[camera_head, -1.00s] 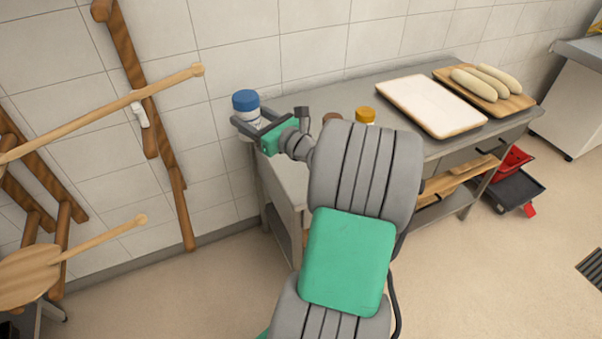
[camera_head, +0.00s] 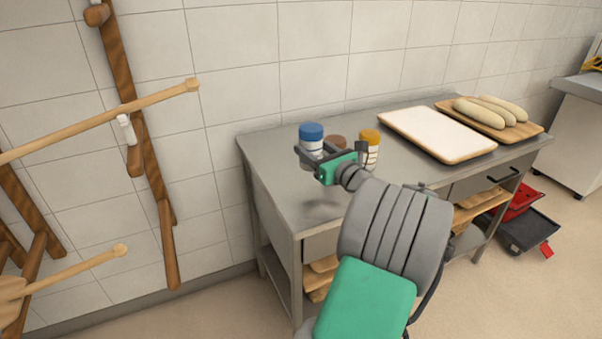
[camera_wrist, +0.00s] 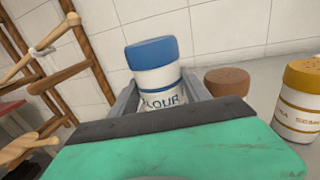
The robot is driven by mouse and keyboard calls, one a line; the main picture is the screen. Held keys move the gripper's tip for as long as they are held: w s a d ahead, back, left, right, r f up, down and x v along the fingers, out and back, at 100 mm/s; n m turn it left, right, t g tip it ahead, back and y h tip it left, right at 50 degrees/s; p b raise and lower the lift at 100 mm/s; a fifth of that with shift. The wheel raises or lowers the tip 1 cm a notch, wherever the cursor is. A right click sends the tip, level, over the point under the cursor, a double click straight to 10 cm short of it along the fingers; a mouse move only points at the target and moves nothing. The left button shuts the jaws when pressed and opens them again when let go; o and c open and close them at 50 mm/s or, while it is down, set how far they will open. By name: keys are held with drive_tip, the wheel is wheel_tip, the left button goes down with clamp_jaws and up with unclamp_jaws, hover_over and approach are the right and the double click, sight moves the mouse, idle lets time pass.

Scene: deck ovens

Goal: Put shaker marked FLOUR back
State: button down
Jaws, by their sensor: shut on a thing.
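The shaker marked FLOUR (camera_head: 311,145) is white with a blue lid. My gripper (camera_head: 311,156) is shut on it and holds it upright over the left part of the steel table (camera_head: 265,160). In the wrist view the shaker (camera_wrist: 158,80) stands between the two fingers, with part of the FLOUR lettering showing and its lower part hidden by my gripper. I cannot tell whether its base touches the table. A brown-lidded shaker (camera_wrist: 227,82) is just to its right, and a yellow-lidded shaker (camera_wrist: 299,100) stands farther right.
A wooden board with a white top (camera_head: 437,133) and a board with several pale loaves (camera_head: 525,130) lie at the table's right. A wooden rack with long-handled peels (camera_head: 130,110) stands at the left. The table's front left is clear.

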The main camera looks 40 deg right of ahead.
sight(302, 167)
drive_tip(key=w+f, duration=0.1)
drive_tip(key=f, duration=0.1)
drive_tip(key=w+a+f+b, duration=0.1)
drive_tip(key=f, duration=0.3)
drive_tip(key=shift+w+a+f, duration=0.2)
drive_tip(key=shift+w+f, duration=0.05)
drive_tip(key=shift+w, duration=0.15)
drive_tip(key=shift+f, duration=0.1)
drive_tip(key=shift+f, duration=0.15)
drive_tip(key=c, duration=0.5)
unclamp_jaws()
drive_tip(key=shift+f, duration=0.1)
drive_tip(key=shift+s+r, duration=0.2)
drive_tip(key=s, duration=0.4)
drive_tip(key=s+a, duration=0.1)
drive_tip(key=s, duration=0.6)
drive_tip(key=shift+s+a, duration=0.3)
